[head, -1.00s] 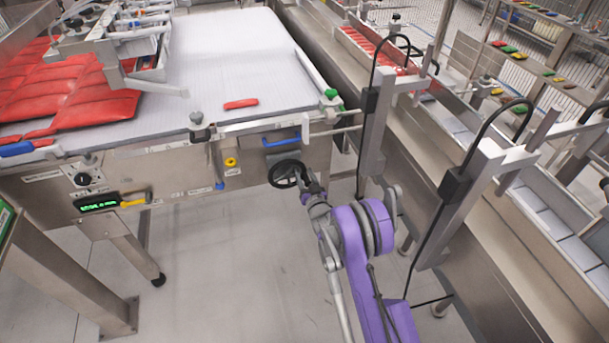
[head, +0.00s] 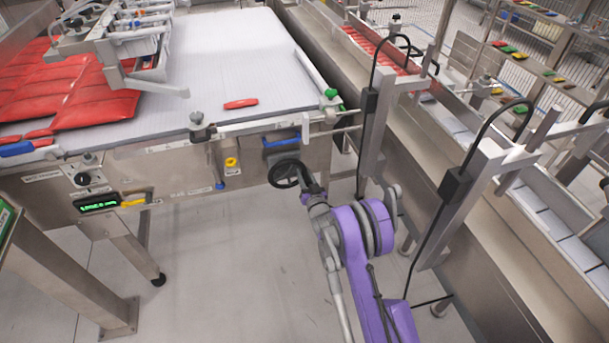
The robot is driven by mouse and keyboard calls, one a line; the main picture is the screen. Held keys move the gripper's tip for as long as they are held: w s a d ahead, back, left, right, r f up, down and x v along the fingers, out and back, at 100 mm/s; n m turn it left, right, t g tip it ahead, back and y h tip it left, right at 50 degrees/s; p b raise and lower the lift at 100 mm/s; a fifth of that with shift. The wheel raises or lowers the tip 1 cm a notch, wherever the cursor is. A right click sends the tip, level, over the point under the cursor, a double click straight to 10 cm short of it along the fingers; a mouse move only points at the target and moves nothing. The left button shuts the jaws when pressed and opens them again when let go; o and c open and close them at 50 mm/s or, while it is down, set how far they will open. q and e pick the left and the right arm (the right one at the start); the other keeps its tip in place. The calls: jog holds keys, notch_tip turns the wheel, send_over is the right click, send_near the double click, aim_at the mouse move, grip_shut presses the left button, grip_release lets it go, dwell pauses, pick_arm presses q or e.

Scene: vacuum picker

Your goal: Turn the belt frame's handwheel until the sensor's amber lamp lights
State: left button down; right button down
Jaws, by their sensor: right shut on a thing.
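The black handwheel (head: 284,172) sits on the front side of the steel belt frame (head: 180,160), low at the right. My right gripper (head: 302,181) is at the wheel's right rim and shut on it; the fingertips are small and partly hidden by the wrist. A green-lit display (head: 98,203) is on the frame at the left, its digits too small to read surely. I cannot make out which part is the sensor, and I see no clearly lit amber lamp. My left gripper is not in view.
Red pouches (head: 70,95) lie on the white belt (head: 220,60), with a single red piece (head: 240,104) near its front. A second conveyor with upright brackets (head: 480,180) runs close along the right of my arm. The floor (head: 230,270) below the frame is clear.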

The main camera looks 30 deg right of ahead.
aim_at(283, 187)
jog(key=shift+f, duration=0.1)
dwell(0.7)
